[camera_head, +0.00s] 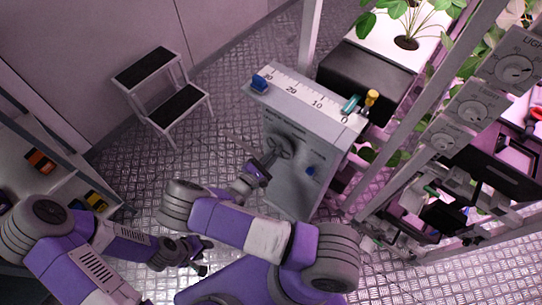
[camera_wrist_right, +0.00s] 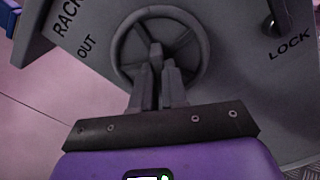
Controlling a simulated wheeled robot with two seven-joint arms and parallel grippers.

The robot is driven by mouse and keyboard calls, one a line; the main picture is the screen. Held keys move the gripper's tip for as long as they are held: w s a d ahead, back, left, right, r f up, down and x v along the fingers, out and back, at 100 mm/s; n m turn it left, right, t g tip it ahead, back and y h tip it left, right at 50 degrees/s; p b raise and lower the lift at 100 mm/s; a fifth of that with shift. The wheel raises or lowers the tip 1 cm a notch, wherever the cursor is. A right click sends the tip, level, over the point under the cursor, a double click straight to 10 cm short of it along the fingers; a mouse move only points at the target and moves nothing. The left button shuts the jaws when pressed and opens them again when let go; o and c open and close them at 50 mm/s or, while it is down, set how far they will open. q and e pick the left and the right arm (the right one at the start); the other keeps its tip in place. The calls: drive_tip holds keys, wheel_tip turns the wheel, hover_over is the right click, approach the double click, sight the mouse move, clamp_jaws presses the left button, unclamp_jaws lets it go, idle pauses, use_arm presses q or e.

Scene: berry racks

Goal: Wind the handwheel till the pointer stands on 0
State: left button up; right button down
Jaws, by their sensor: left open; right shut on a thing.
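The grey handwheel (camera_head: 283,145) sits on the front face of the grey cabinet (camera_head: 290,185); its rim and spokes fill the middle of the right wrist view (camera_wrist_right: 168,12). A white scale (camera_head: 305,94) marked 30, 20, 10, 0 runs along the cabinet top. A blue block (camera_head: 259,83) is at the 30 end and a teal piece (camera_head: 350,104) is by the 0. I cannot tell which is the pointer. My left gripper (camera_head: 199,257) is open and empty, low over the floor.
A yellow-topped knob (camera_head: 371,97) stands beside the 0 end. The wrist view shows "RACK", "OUT" and "LOCK" lettering and a dark knob (camera_wrist_right: 280,18). A step stool (camera_head: 162,88) stands on the floor at left. Racks with plants and dials (camera_head: 515,70) are at right.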

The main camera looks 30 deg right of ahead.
drive_tip(key=c, duration=1.2)
unclamp_jaws()
drive_tip(key=shift+o, duration=0.2)
drive_tip(key=shift+a, duration=0.1)
drive_tip(key=v, duration=0.7)
drive_tip(key=shift+a, duration=0.2)
drive_tip(key=shift+s, duration=0.1)
